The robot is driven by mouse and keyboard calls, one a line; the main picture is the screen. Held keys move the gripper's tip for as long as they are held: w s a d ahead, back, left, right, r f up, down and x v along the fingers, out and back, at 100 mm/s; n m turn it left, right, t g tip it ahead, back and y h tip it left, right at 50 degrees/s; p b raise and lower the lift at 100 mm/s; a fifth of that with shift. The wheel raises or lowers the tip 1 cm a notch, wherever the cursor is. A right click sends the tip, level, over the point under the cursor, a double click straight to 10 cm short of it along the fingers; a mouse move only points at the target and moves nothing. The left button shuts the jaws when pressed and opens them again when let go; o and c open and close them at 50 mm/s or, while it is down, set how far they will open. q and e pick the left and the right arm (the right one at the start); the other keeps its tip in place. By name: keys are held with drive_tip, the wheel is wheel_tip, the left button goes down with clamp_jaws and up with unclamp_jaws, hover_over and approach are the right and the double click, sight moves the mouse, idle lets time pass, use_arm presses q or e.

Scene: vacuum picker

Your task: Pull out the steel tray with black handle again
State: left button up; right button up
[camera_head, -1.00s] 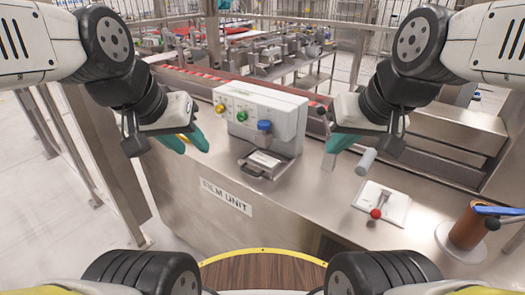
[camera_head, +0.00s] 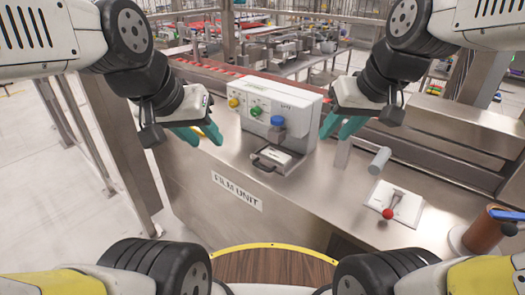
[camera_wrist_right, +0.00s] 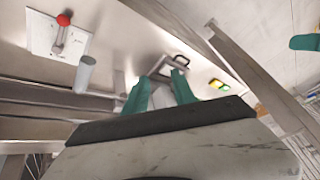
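The steel tray (camera_head: 279,156) with its black handle (camera_head: 262,164) sits low at the front of a light grey control box (camera_head: 276,112) on the steel counter. It also shows in the right wrist view, the handle (camera_wrist_right: 181,60) beyond the fingertips. My left gripper (camera_head: 202,136) has teal fingers spread apart, empty, left of the box. My right gripper (camera_head: 341,129) is right of the box, its teal fingers apart with nothing between them; its gap also shows in the wrist view (camera_wrist_right: 161,88). Neither gripper touches the tray.
The box carries yellow, green and blue knobs. To the right are a grey cylinder (camera_head: 380,160), a white plate with a red-knobbed lever (camera_head: 396,202) and a brown roll (camera_head: 482,230). A conveyor rail runs behind. Counter in front of the tray is clear.

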drive_tip(key=w+a+f+n+g+h, duration=0.1)
drive_tip(key=w+a+f+n+g, duration=0.3)
drive_tip(key=w+a, duration=0.5)
drive_tip(key=n+h, duration=0.3)
drive_tip(key=n, duration=0.1)
approach(258, 165)
drive_tip(key=shift+t, duration=0.3)
drive_tip(key=f, duration=0.5)
drive_tip(key=d+f, duration=0.1)
drive_tip(key=f, duration=0.1)
drive_tip(key=shift+w+f, duration=0.25)
drive_tip(key=shift+f, duration=0.05)
clamp_jaws()
